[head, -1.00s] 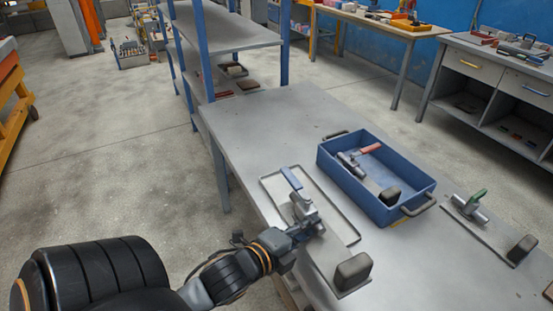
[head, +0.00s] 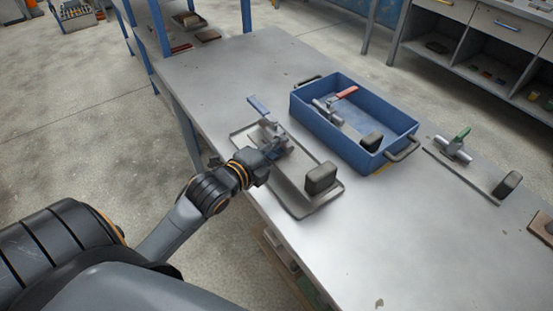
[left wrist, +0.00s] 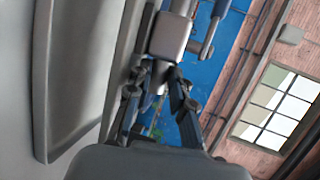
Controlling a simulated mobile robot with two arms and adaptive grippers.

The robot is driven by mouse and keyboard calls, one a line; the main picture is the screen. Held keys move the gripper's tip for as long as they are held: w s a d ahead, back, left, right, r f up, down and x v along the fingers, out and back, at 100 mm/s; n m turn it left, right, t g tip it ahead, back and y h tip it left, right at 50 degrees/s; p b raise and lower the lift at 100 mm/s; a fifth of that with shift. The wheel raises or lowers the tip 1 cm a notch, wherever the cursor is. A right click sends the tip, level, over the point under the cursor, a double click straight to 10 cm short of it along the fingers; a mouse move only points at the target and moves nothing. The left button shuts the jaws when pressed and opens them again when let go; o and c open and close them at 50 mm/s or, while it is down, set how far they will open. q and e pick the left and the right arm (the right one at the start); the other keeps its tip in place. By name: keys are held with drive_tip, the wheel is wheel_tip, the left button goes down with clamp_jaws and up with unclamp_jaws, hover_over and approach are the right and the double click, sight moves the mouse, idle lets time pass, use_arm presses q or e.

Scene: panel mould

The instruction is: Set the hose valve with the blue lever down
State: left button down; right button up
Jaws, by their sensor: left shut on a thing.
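The hose valve with the blue lever (head: 258,105) has a grey metal body and a plate with a dark block (head: 321,178) at its near end. Its plate lies over a shallow grey tray (head: 298,213) on the table. Whether it rests on the tray floor or hangs slightly above, I cannot tell. My left gripper (head: 275,146) is shut on the valve body near the lever end. The left wrist view shows the fingers (left wrist: 160,95) closed at a grey part, with the lever not clearly visible. My right gripper is not in view.
A blue crate (head: 375,160) beside the tray holds a valve with a red lever (head: 347,92). Right of it lies a valve with a green lever (head: 463,134) on a flat plate. The near part of the grey table (head: 360,250) is mostly clear. A shelf rack stands behind.

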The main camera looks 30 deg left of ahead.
use_arm(q)
drive_tip(key=shift+w+a+f, duration=0.3)
drive_tip(key=shift+w+f, duration=0.15)
drive_tip(key=shift+f, duration=0.15)
drive_tip(key=shift+w+a+f, duration=0.3)
drive_tip(key=shift+w+f, duration=0.15)
drive_tip(key=shift+f, duration=0.1)
drive_tip(key=f, duration=0.3)
drive_tip(key=shift+w+a+f, duration=0.15)
drive_tip(key=shift+w+f, duration=0.05)
drive_tip(key=shift+f, duration=0.1)
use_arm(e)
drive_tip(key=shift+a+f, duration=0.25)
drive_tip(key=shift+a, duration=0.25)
use_arm(q)
drive_tip(key=c, duration=1.2)
unclamp_jaws()
drive_tip(key=shift+f, duration=0.1)
drive_tip(key=shift+o, duration=0.2)
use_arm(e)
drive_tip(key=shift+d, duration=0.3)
use_arm(q)
drive_tip(key=v, duration=1.2)
drive_tip(key=shift+b, duration=0.3)
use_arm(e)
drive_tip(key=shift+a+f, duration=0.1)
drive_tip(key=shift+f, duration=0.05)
